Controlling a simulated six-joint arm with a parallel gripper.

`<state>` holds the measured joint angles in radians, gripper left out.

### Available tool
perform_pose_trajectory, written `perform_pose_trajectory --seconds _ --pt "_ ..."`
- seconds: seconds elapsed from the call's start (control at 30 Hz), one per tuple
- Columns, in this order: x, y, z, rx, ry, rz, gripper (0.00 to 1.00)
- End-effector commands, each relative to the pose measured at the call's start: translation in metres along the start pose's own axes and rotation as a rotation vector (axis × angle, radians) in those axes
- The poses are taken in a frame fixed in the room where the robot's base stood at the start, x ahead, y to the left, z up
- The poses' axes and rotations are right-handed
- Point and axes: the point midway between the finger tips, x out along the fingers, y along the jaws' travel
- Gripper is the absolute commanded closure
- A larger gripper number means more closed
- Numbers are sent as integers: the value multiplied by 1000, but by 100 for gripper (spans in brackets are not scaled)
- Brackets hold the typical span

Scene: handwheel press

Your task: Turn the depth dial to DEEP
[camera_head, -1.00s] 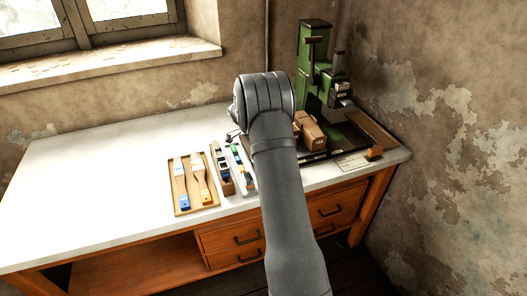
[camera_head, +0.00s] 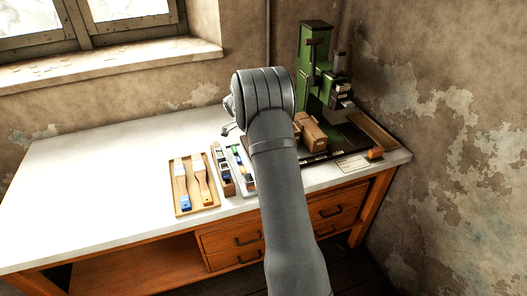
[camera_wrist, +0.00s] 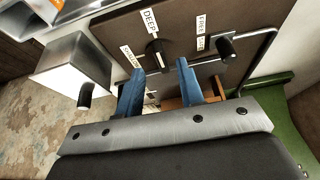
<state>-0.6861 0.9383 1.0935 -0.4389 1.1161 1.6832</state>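The depth dial (camera_wrist: 156,54) is a black knob on a dark brown panel in the wrist view. A white DEEP label (camera_wrist: 149,20) sits above it, and a second label (camera_wrist: 131,57), too small to read surely, sits at its left. A pale mark shows at the knob's upper end, toward the DEEP label. My gripper (camera_wrist: 160,67) has two blue fingers, apart, with their tips on either side of the knob's lower end. I cannot tell whether they touch it. The green press (camera_head: 315,62) stands at the table's back right in the head view, where my arm hides my fingers.
Another black knob (camera_wrist: 227,47) and a bent metal rod (camera_wrist: 262,62) lie right of the fingers. A grey metal block (camera_wrist: 76,66) is at the left. On the white table (camera_head: 100,165) are a brush tray (camera_head: 183,211) and cardboard boxes (camera_head: 312,134). The table's left is clear.

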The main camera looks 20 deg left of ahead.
Motion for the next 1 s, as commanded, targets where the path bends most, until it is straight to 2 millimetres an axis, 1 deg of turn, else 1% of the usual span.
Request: perform_pose_trajectory --seconds 0.03,0.3,0.4,0.5,0.6,0.7,1.0 --pt "-15 -1 0 0 0 -6 65" --pt "-81 0 1 0 -1 -5 65" --pt "-102 -1 0 0 -1 -5 65" --pt "-117 0 0 0 -1 -3 65" --pt "-128 0 1 0 -1 -2 65" --pt "-133 0 1 0 -1 -2 65" --pt "-135 0 0 0 -1 -1 65"
